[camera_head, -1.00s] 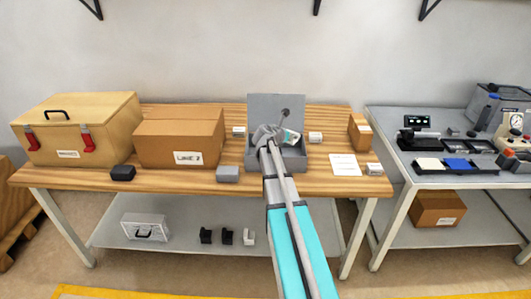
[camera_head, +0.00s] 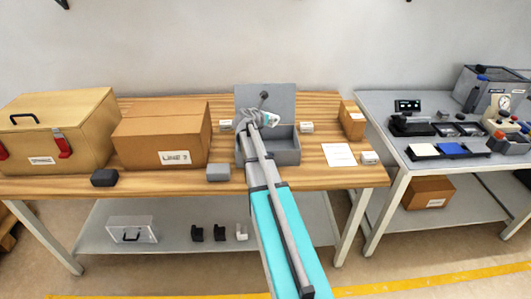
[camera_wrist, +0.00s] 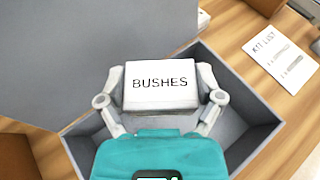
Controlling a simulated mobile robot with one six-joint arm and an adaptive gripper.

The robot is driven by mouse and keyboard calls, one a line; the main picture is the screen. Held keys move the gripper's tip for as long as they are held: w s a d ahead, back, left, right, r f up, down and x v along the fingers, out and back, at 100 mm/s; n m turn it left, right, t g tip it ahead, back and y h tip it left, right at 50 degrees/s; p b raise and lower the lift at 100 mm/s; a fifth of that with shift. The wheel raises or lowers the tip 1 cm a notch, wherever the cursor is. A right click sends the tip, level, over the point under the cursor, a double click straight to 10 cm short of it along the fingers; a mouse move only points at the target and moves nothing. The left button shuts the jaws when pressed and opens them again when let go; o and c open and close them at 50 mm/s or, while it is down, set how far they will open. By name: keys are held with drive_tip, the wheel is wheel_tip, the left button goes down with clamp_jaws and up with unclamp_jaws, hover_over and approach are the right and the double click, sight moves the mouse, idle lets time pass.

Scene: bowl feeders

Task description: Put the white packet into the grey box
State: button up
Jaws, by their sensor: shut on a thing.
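The white packet (camera_wrist: 160,87), labelled BUSHES, is between the fingers of my gripper (camera_wrist: 161,95) in the wrist view. My gripper is shut on it. The grey box (camera_head: 285,158) stands on the wooden bench with its lid (camera_head: 283,100) raised at the back. In the head view my gripper (camera_head: 262,120) is over the box, in front of the lid; I cannot make out the packet there. In the wrist view the box's right wall (camera_wrist: 243,88) and part of its floor show around and below the packet. The packet appears to be above the box opening.
Small white packets stand left (camera_head: 226,125) and right (camera_head: 306,127) of the grey box. A grey block (camera_head: 218,173) is at its front left. A large carton (camera_head: 160,135) stands further left. A paper sheet (camera_head: 339,155) and small carton (camera_head: 352,120) are right.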

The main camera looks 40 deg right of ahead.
drive_tip(key=s+r+m+g+p, duration=0.2)
drive_tip(key=s+m+g, duration=0.1)
drive_tip(key=s, duration=0.6)
drive_tip(key=s+r+m+g+p, duration=0.2)
drive_tip(key=s+m+g, duration=0.1)
drive_tip(key=s, duration=0.7)
drive_tip(key=shift+g+h, duration=0.4)
drive_tip(key=shift+g, duration=0.2)
drive_tip(key=w+d+f+b, duration=0.2)
drive_tip(key=w+f+b, duration=0.7)
drive_tip(key=w, duration=0.4)
drive_tip(key=shift+w+f, duration=0.1)
drive_tip(key=shift+f, duration=0.05)
